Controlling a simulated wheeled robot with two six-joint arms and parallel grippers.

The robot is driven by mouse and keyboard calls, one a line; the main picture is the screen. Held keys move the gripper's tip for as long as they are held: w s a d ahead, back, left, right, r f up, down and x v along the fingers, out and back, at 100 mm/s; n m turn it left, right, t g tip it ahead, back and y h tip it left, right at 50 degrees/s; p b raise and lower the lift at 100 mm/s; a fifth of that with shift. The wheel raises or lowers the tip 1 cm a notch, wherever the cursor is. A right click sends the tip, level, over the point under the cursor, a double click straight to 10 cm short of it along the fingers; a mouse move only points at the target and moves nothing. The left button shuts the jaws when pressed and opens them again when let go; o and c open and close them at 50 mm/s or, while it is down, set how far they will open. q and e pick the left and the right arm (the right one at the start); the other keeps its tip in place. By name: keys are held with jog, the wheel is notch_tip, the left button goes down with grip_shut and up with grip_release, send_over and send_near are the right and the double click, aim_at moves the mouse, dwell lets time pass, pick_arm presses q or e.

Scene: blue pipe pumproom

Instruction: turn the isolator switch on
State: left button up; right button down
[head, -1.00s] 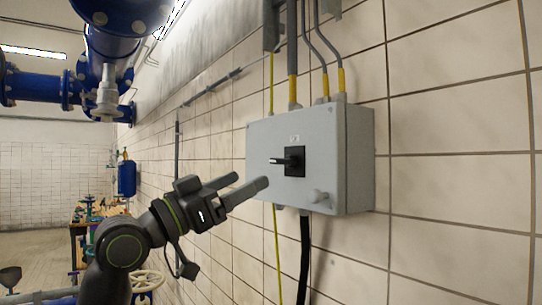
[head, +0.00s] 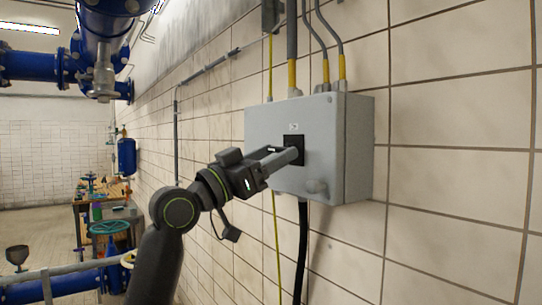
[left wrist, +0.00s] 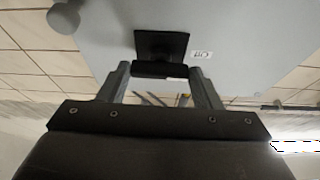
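The isolator switch (head: 299,143) is a black square plate with a black handle on the front of a grey wall box (head: 265,128). My left gripper (head: 284,153) is at the switch, its fingers pointing to the box and hiding most of the handle in the head view. In the left wrist view the switch plate (left wrist: 162,44) is just ahead, and the black handle (left wrist: 160,70) lies crosswise between the spread fingertips (left wrist: 160,72). The fingers are open, one near each end of the handle; firm contact cannot be made out. My right gripper is not in view.
Conduits (head: 292,50) run up from the box; a black cable (head: 302,250) hangs below. Blue pipes (head: 105,25) are at upper left, and a workbench (head: 105,210) stands further back.

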pick_arm(q)
jog(key=c, duration=0.4)
jog(key=m+g+b, duration=0.1)
jog(key=m, duration=0.2)
jog(key=m+g+h+b, duration=0.1)
jog(key=m+b, duration=0.1)
jog(key=m, duration=0.1)
jog(key=m+g+b, duration=0.1)
jog(key=m+g, duration=0.1)
jog(key=shift+w+a+r+m+h, duration=0.1)
jog(key=shift+w+a+m+h, duration=0.1)
jog(key=shift+m+h, duration=0.15)
jog(key=shift+c, duration=0.2)
jog(key=m+g, duration=0.2)
jog(key=m, duration=0.1)
jog(key=shift+r+m, duration=0.2)
jog(key=shift+m, duration=0.05)
jog(key=m+g+p, duration=0.1)
jog(key=m, duration=0.2)
jog(key=shift+w+r, duration=0.1)
jog(key=shift+r, duration=0.05)
jog(key=m+y+p, duration=0.1)
jog(key=m, duration=0.1)
jog(key=m+g+y+p, duration=0.1)
jog(key=m+p, duration=0.1)
jog(key=m, duration=0.1)
jog(key=shift+a+r, duration=0.1)
jog(key=shift+w+m+y, duration=0.1)
jog(key=shift+m+y, duration=0.25)
jog(key=shift+m, duration=0.45)
